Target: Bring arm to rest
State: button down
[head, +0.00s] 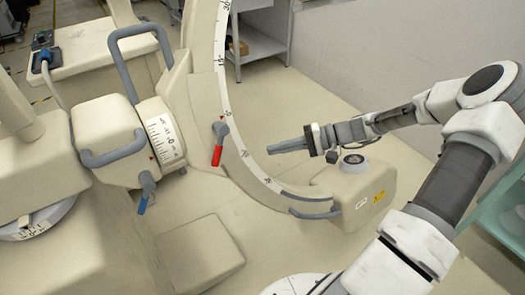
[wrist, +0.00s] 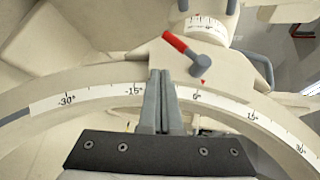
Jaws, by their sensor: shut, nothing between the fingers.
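My gripper (head: 288,146) is shut and empty. In the head view it points left, in front of the lower part of a cream C-shaped arc (head: 238,150) with a degree scale, apart from the red-tipped lever (head: 217,154). In the wrist view the closed fingers (wrist: 160,75) overlap the scale strip (wrist: 105,95) between -15° and 0°. The red lever (wrist: 175,42) shows beyond the fingertips, a little to the right. I cannot tell from the wrist view how far the fingers are from the arc.
A cream machine body with a grey loop handle (head: 122,52) and a blue-tipped lever (head: 143,203) stands left. The arc's lower end block (head: 365,190) lies below my gripper. A grey shelf cart (head: 262,42) stands at the back. Floor (head: 310,90) between arc and wall is clear.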

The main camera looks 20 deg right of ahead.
jog(key=shift+s+d+r, duration=0.1)
jog(key=shift+d, duration=0.3)
jog(key=shift+a, duration=0.1)
